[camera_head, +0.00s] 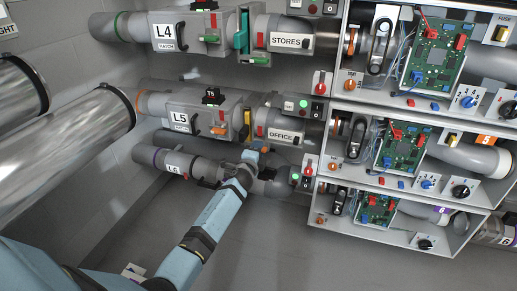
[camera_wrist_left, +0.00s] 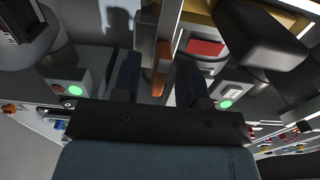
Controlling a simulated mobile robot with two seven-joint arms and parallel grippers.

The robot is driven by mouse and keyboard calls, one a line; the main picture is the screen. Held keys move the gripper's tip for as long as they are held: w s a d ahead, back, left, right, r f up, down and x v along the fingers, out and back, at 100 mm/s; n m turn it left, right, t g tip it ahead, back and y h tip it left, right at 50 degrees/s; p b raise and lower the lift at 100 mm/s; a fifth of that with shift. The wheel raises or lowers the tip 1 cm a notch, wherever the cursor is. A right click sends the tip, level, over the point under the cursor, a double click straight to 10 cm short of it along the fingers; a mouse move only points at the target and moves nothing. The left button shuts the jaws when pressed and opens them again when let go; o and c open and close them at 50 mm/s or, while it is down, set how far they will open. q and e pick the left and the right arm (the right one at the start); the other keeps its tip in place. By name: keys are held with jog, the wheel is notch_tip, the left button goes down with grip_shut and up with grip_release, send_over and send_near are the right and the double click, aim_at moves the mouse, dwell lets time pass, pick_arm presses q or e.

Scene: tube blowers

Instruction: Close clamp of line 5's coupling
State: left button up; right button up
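Line 5 (camera_head: 181,121) is the middle grey pipe unit, labelled L5. Its coupling (camera_head: 247,119), with a yellowish band, sits between the hatch housing and the OFFICE pipe. My left gripper (camera_head: 258,150) is just below this coupling, its fingers partly hidden by the wrist. In the left wrist view my left gripper (camera_wrist_left: 157,82) is open, its two dark fingers apart. An upright orange lever (camera_wrist_left: 161,70) shows between them, with visible gaps on both sides. I cannot tell whether this lever touches a finger or how far the clamp is shut. My right gripper is not in view.
Line 4 (camera_head: 165,31) runs above and line 6 (camera_head: 173,168) just below, close to my left arm. Control boxes with circuit boards (camera_head: 432,55) fill the right side. A switch box with a green light (camera_head: 303,104) is near the coupling.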

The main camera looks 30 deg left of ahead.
pick_arm(q)
jog(key=p+v, duration=0.3)
jog(key=v, duration=0.9)
jog(key=shift+s, duration=0.35)
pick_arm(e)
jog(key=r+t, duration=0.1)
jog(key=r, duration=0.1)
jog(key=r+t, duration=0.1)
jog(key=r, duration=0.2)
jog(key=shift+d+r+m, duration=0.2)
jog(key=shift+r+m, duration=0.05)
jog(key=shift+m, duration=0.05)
